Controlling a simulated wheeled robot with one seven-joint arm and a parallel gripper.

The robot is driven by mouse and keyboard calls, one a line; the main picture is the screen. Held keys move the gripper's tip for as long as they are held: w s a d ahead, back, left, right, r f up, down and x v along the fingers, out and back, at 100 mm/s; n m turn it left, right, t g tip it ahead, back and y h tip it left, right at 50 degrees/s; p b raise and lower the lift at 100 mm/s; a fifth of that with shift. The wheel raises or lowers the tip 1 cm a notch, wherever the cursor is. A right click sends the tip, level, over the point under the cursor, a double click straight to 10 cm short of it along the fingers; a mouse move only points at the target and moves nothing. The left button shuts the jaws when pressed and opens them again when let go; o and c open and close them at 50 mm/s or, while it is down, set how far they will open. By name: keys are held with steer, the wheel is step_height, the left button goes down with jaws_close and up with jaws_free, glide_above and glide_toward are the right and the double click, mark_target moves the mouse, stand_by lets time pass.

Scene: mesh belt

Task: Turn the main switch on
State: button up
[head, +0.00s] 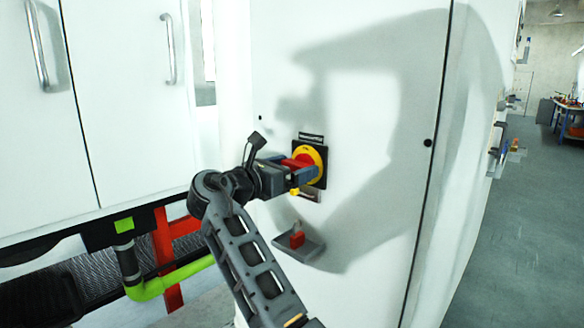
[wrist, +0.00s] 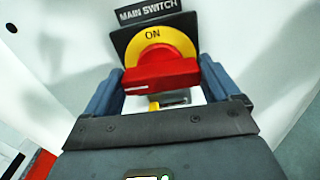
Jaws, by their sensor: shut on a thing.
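The main switch (head: 319,156) is a red handle on a yellow disc, set in a black plate on the white cabinet door. In the wrist view, the red handle (wrist: 160,76) lies roughly crosswise below the word ON, under a MAIN SWITCH label (wrist: 147,12). A white mark shows near its left end. My gripper (head: 296,170) reaches the switch from the left in the head view. It is shut on the red handle, with one blue-grey finger at each end in the wrist view. The fingers and palm hide part of the switch's lower side.
A small grey tray (head: 313,250) holding a red padlock-like item (head: 297,239) is fixed to the door below the switch. White cabinet doors (head: 120,90) with handles stand at left, above a lime-green pipe (head: 165,283) and red frame. An open floor aisle (head: 510,240) lies at right.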

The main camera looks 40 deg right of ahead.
steer(key=m+p, duration=0.1)
steer(key=m, duration=0.2)
steer(key=shift+s+m+p, duration=0.1)
steer(key=shift+m+p, duration=0.2)
steer(key=m, duration=0.4)
steer(key=shift+s+d+f+m, duration=0.1)
steer(key=shift+m, duration=0.2)
steer(key=shift+s+f+m+b, duration=0.1)
steer(key=shift+m+b, duration=1.1)
steer(key=shift+m, duration=1.05)
steer(key=shift+f+m+b, duration=0.1)
steer(key=shift+m+b, duration=1.1)
steer(key=shift+m, duration=1.05)
steer(key=o, duration=0.8)
steer(key=shift+s+a+b, duration=0.1)
steer(key=shift+a+b, duration=0.25)
steer(key=shift+a, duration=3.55)
